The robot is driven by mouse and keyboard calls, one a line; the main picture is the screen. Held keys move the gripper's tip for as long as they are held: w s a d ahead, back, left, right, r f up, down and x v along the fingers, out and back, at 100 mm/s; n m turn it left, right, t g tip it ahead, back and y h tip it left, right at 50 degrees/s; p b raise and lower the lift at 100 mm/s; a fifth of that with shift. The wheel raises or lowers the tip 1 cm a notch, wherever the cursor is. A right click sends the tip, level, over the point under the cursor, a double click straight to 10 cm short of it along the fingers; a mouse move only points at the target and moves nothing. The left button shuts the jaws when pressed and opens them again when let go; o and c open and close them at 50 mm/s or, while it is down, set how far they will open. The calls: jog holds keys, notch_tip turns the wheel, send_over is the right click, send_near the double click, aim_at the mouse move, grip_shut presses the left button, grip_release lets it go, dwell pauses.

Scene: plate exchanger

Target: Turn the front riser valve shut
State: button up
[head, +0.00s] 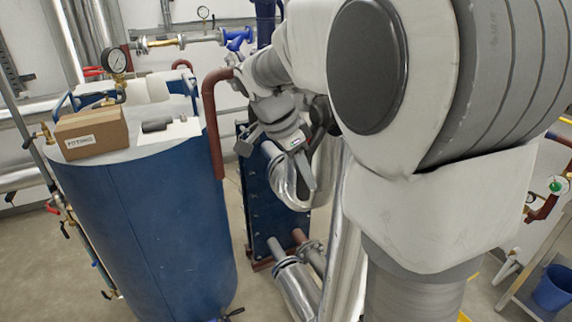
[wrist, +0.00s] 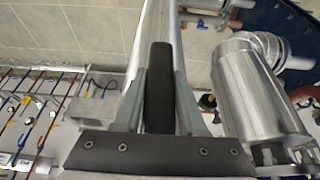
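I cannot tell for sure which fitting is the front riser valve. A blue handwheel valve (head: 236,39) sits on the pipe behind the blue tank in the head view. In the wrist view one black finger pad (wrist: 160,88) between grey links fills the middle, in front of a pale pipe. A dark round knob (wrist: 207,102) shows beside the silver pipe there, partly hidden. My arm covers much of the head view's middle and right.
The blue tank (head: 150,220) stands at left with a cardboard box (head: 91,133) and a gauge (head: 116,62) on top. A brown pipe (head: 212,130) rises beside it. Silver insulated pipes (head: 297,287) run below my gripper. A blue bucket (head: 552,288) is at right.

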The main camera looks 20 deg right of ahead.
grip_shut()
dwell(1.0)
